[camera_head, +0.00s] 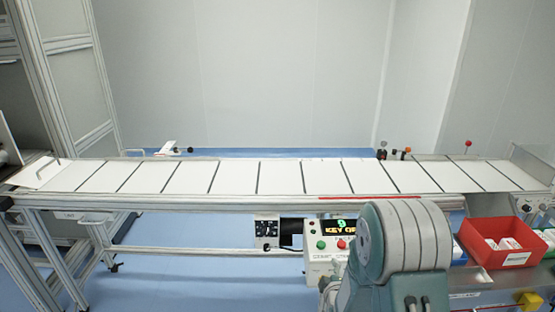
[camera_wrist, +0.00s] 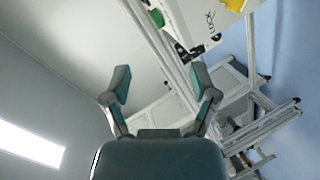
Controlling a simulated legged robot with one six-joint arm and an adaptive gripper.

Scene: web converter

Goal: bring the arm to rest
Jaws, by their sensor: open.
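My gripper (camera_wrist: 162,90) shows in the wrist view with its two teal-padded fingers spread apart and nothing between them. The wrist view is tilted, with a pale wall, white frame bars and blue floor beyond the fingers. In the head view my arm is folded at the lower right, in front of the conveyor. My gripper does not show in the head view.
A long conveyor (camera_head: 284,178) with white panels runs across the head view. A control box (camera_head: 322,262) with buttons and a lit display stands beside my arm. A red bin (camera_head: 497,242) holding white items is at the right. Blue floor (camera_head: 200,262) lies open at the left front.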

